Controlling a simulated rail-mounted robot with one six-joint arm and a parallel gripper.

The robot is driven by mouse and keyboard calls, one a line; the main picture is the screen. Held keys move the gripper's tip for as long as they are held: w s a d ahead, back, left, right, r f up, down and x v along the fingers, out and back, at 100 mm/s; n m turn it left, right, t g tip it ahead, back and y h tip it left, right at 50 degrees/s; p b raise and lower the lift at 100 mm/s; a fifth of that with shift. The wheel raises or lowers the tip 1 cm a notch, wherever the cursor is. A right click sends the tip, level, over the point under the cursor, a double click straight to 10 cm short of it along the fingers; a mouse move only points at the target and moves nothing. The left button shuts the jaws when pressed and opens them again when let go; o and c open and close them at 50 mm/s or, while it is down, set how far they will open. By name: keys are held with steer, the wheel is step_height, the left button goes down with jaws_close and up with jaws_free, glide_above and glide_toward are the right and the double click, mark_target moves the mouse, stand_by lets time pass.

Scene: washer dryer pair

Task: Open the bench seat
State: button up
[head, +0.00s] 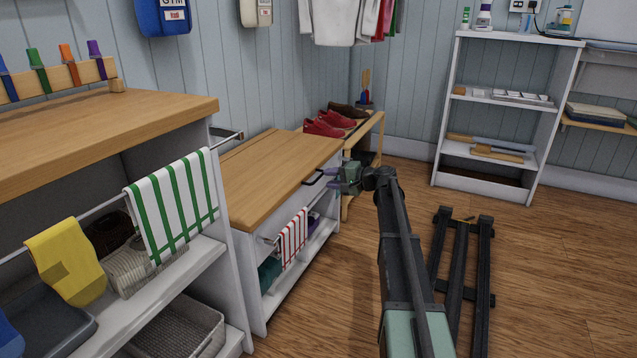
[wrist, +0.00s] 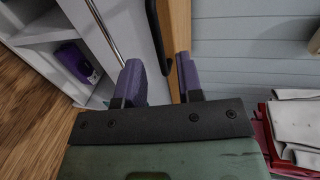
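The bench seat (head: 262,178) is a low white bench with a wooden top, which lies flat and closed. A dark bar handle (head: 314,178) is on its front near the top edge. In the wrist view the black handle (wrist: 154,36) runs beside the wooden edge of the seat (wrist: 179,30). My gripper (head: 342,176) is just to the right of the handle, at about its height. In the wrist view my gripper (wrist: 160,72) has its two purple fingers apart, and the handle's end appears in the gap. I cannot tell whether the handle is between the fingers in depth.
A striped towel (head: 293,238) hangs on a rail below the bench top. Red shoes (head: 325,126) sit on a wooden rack (head: 365,134) behind. A taller wooden-topped unit (head: 110,112) stands at left, a white shelf (head: 487,175) at back right.

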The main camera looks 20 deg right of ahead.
mark_target(319, 177)
steer(key=x, duration=0.5)
steer(key=shift+b, duration=0.3)
jaws_close()
